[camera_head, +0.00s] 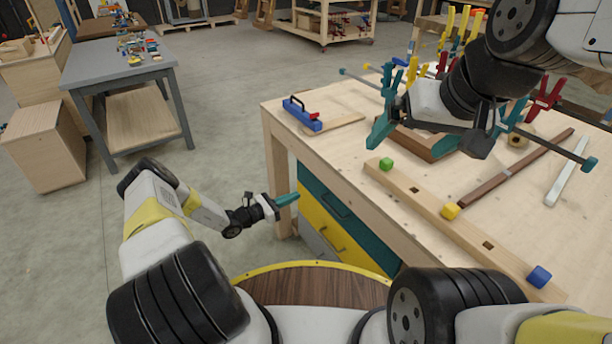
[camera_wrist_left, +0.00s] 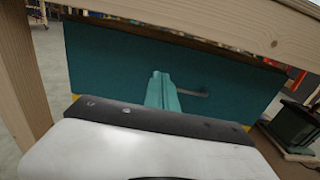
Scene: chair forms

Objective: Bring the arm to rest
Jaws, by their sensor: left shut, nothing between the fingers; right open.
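My left gripper (camera_head: 286,200) is low at the left side of the workbench (camera_head: 290,145), in front of its teal drawer (camera_head: 325,200). Its teal fingers are shut with nothing between them. In the left wrist view the shut fingers (camera_wrist_left: 161,90) point toward the teal drawer front (camera_wrist_left: 110,65), below the wooden bench edge (camera_wrist_left: 240,22). My right gripper (camera_head: 428,140) is at the upper right, above the bench top, with its teal fingers apart and empty. A brown wooden piece with a teal side (camera_head: 432,148) lies under it, partly hidden.
On the bench top are a blue tool (camera_head: 302,113), a wooden rail (camera_head: 420,198) with green (camera_head: 386,164), yellow (camera_head: 451,211) and blue (camera_head: 539,277) blocks, a brown bar (camera_head: 515,168) and several clamps. A grey table (camera_head: 115,62) stands far left. Open floor (camera_head: 225,100) lies between.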

